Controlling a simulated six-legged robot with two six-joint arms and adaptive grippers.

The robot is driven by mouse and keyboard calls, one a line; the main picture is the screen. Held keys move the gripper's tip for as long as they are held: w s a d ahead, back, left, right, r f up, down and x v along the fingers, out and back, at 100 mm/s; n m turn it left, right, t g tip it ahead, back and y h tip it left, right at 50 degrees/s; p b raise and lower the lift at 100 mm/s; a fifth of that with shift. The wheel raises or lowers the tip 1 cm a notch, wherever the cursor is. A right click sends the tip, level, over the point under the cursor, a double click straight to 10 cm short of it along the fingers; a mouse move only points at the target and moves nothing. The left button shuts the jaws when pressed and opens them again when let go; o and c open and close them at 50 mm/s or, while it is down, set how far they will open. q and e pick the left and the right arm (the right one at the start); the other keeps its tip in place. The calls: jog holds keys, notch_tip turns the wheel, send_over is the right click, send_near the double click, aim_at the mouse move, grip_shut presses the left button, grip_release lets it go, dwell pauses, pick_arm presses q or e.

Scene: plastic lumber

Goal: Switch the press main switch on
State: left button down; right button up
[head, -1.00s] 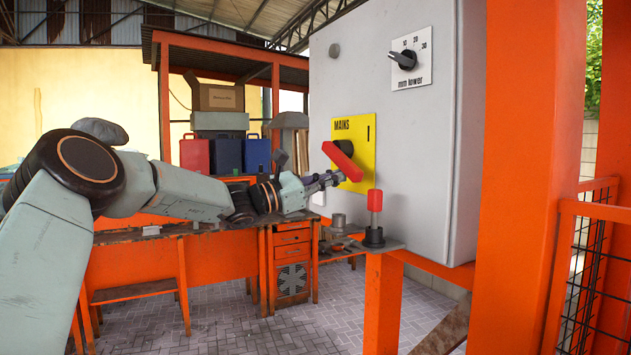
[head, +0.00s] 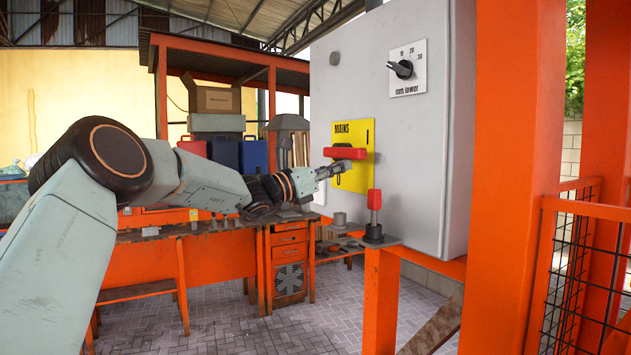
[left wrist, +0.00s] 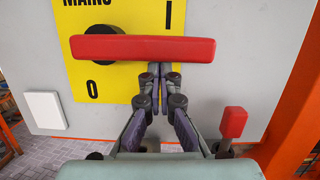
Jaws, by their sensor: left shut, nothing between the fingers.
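The main switch is a red bar handle (head: 346,153) on a yellow MAINS plate (head: 354,133) on the grey cabinet's face. In the left wrist view the handle (left wrist: 140,48) lies about level across the plate (left wrist: 85,78), with a "0" mark below its left part and an "I" mark above its right part. My left gripper (head: 345,166) is shut and empty. In the left wrist view its fingertips (left wrist: 157,76) are together just under the handle's right half, touching or nearly touching its lower edge. My right gripper is not in view.
A red-topped post (head: 375,206) stands on a ledge below the plate. An orange upright (head: 515,150) and a mesh guard (head: 585,260) are at the right. A workbench (head: 150,236) stands behind my arm.

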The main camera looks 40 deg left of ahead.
pick_arm(q)
jog(key=shift+s+r, duration=0.1)
jog(key=shift+a, duration=0.1)
jog(key=s+a+f, duration=0.3)
jog(key=s+f, duration=0.3)
jog(key=s, duration=0.3)
jog(key=shift+s+a+f, duration=0.15)
jog(key=shift+a+f, duration=0.1)
jog(key=shift+a, duration=0.05)
dwell(1.3)
